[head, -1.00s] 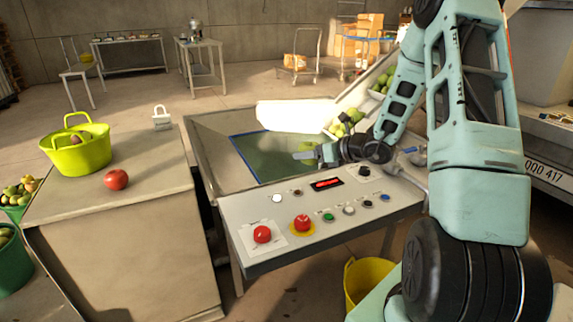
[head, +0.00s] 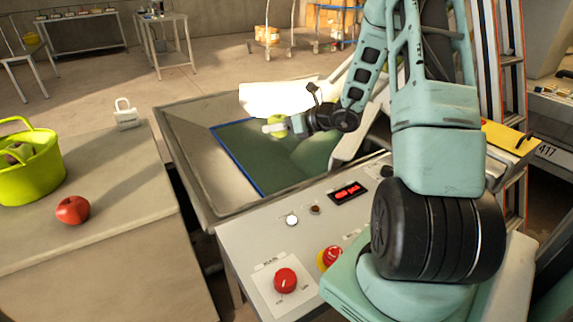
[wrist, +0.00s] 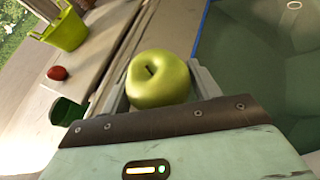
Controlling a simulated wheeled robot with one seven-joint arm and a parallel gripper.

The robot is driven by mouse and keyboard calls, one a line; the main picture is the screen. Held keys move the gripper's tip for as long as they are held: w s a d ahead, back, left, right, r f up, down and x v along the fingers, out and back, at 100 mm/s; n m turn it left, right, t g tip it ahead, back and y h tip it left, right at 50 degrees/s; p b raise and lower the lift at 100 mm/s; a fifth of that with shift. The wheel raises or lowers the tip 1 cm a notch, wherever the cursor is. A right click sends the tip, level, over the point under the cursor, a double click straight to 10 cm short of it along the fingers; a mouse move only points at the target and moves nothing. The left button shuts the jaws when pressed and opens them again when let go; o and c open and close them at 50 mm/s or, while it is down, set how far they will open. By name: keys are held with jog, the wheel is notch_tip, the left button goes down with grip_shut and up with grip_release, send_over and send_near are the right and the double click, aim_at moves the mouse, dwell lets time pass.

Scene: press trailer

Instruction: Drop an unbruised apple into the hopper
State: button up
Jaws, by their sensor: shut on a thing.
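My gripper (head: 277,126) is shut on a green apple (head: 277,120), which it holds over the hopper near its far edge in the head view. In the wrist view the green apple (wrist: 157,79) sits between the two fingers (wrist: 160,88); the side I see is smooth with no bruise showing, and its underside is hidden. The hopper (head: 262,150) is a wide metal basin with a dark green interior and a blue edge; it also shows at the right of the wrist view (wrist: 245,50).
A red apple (head: 72,210) and a lime-green basket (head: 35,165) with fruit stand on the left counter (head: 110,205), with a white padlock-shaped item (head: 125,114). The control panel (head: 240,250) with red buttons lies in front of the hopper. A ladder (head: 512,95) stands at the right.

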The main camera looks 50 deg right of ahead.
notch_tip(320, 180, down, 5)
jog(key=b, duration=0.3)
jog(key=shift+r, duration=0.1)
jog(key=o, duration=1.2)
jog(key=shift+c, duration=0.2)
jog(key=p+v, duration=0.1)
jog(key=v, duration=1.6)
jog(key=shift+s, duration=0.2)
jog(key=shift+r, duration=0.1)
